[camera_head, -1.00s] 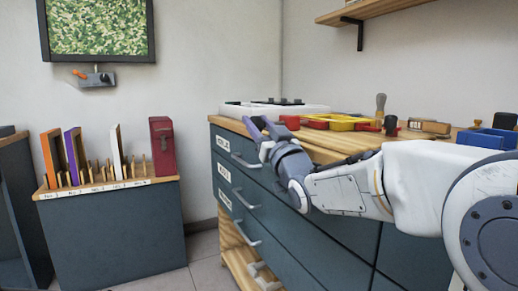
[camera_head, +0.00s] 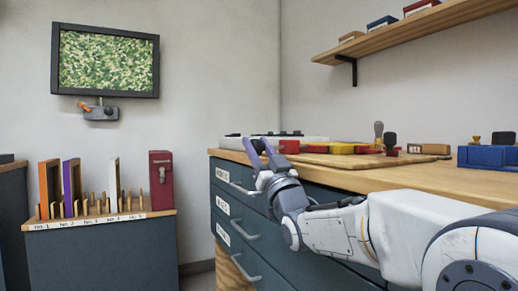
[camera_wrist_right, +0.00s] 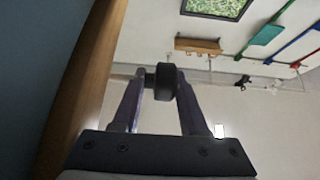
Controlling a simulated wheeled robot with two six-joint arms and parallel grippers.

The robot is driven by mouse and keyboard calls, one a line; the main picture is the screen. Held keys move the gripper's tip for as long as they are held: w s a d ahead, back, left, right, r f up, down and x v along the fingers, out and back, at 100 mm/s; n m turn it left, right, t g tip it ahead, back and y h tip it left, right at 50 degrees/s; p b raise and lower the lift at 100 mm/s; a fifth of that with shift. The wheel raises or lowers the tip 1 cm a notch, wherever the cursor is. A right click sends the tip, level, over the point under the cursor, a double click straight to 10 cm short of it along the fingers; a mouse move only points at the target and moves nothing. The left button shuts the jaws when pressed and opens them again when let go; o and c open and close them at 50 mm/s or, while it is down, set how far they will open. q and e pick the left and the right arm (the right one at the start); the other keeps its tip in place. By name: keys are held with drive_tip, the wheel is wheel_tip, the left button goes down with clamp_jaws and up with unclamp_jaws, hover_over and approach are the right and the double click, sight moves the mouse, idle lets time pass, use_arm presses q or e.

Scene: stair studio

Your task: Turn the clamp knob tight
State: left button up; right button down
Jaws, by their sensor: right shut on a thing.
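My right gripper (camera_head: 259,147) is at the front edge of the workbench, near its left corner, with its purple-grey fingers pointing up and left. In the right wrist view the two fingers (camera_wrist_right: 160,88) are shut on a dark round knob (camera_wrist_right: 165,80). A grey clamp-like fitting (camera_head: 101,113) with an orange end is on the wall below the screen, far from my gripper. My left gripper is not in view.
The workbench (camera_head: 430,173) has drawers with handles below. A board with red and yellow items (camera_head: 340,149), dark stamps (camera_head: 390,143) and a blue box (camera_head: 485,156) stand on it. At left, a cabinet (camera_head: 100,250) holds upright panels and a red case (camera_head: 161,180). A wall shelf (camera_head: 420,30) hangs above.

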drive_tip(key=c, duration=0.6)
unclamp_jaws()
drive_tip(key=shift+s+a, duration=0.15)
drive_tip(key=shift+a, duration=0.35)
drive_tip(key=shift+c, duration=0.2)
drive_tip(key=shift+d, duration=0.1)
drive_tip(key=shift+d, duration=0.1)
drive_tip(key=p+v, duration=0.2)
drive_tip(key=v, duration=0.8)
drive_tip(key=shift+s, duration=0.15)
drive_tip(key=shift+d+f, duration=0.1)
drive_tip(key=shift+d, duration=0.05)
